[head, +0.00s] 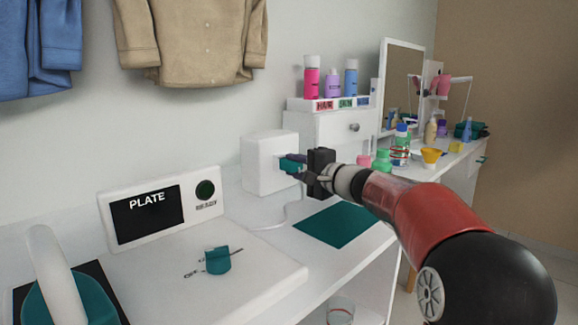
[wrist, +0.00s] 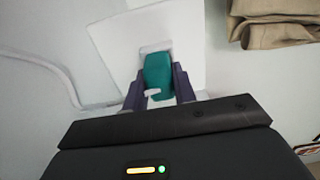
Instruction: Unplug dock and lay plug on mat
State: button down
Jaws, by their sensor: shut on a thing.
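The dock (head: 264,160) is a white box standing on the white surface against the wall; it also shows in the wrist view (wrist: 186,30). A teal plug (wrist: 158,72) sits at the dock's face. In the head view the plug (head: 291,163) is partly hidden by my fingers. My gripper (head: 300,168) is shut on the plug, with a finger on each side of it in the wrist view (wrist: 158,88). I cannot tell whether the plug is fully seated in the dock. The teal mat (head: 338,224) lies flat on the surface below my gripper and looks bare.
A white cable (head: 287,214) runs down beside the dock. A panel with a screen reading PLATE (head: 148,212) and a base with a small teal knob (head: 218,261) stand at left. Bottles and cups, including a green bottle (head: 382,160), stand behind my arm. A drawer unit (head: 332,138) stands behind the dock.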

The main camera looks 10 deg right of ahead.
jog(key=shift+b+v, duration=0.95)
jog(key=shift+v, duration=0.25)
dwell(0.9)
jog(key=shift+b+v, duration=1.15)
jog(key=shift+v, duration=0.8)
